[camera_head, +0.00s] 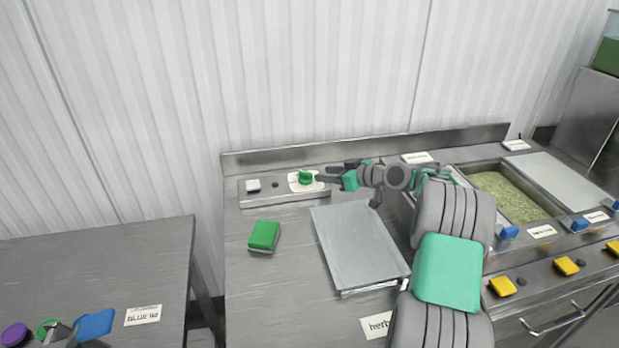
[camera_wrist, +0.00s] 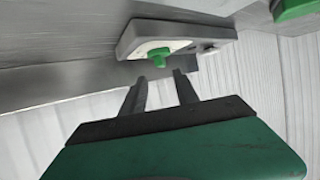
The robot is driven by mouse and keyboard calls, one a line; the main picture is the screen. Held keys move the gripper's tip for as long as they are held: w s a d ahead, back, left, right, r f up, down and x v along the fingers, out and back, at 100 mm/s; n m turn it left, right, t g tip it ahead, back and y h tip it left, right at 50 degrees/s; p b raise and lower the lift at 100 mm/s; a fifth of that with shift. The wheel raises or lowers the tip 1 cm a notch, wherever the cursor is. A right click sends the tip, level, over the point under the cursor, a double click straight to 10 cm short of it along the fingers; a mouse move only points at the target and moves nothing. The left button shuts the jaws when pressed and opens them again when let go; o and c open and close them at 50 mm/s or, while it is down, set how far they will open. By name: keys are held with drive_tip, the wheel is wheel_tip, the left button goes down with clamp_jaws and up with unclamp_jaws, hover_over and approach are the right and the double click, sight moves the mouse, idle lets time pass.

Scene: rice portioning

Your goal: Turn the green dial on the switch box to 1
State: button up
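The green dial (camera_head: 305,177) sits on a pale plate on the grey switch box (camera_head: 281,187) at the back of the counter. In the wrist view the green dial (camera_wrist: 158,55) sticks out from the switch box (camera_wrist: 150,31), just beyond my fingertips. My gripper (camera_head: 322,178) is at the right side of the dial in the head view. In the wrist view my gripper (camera_wrist: 160,79) has its two fingers apart with nothing between them. Whether a fingertip touches the dial I cannot tell. The dial's number marks are too small to read.
A green sponge-like block (camera_head: 264,236) and a grey metal tray (camera_head: 358,246) lie on the counter in front of the box. A bin of green herbs (camera_head: 510,195) is at the right. A raised back edge (camera_head: 260,160) runs behind the box.

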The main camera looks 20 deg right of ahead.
sight(306, 173)
drive_tip(key=p+x, duration=0.2)
drive_tip(key=x, duration=0.6)
drive_tip(key=shift+a+r, duration=0.15)
drive_tip(key=shift+s, duration=0.1)
clamp_jaws()
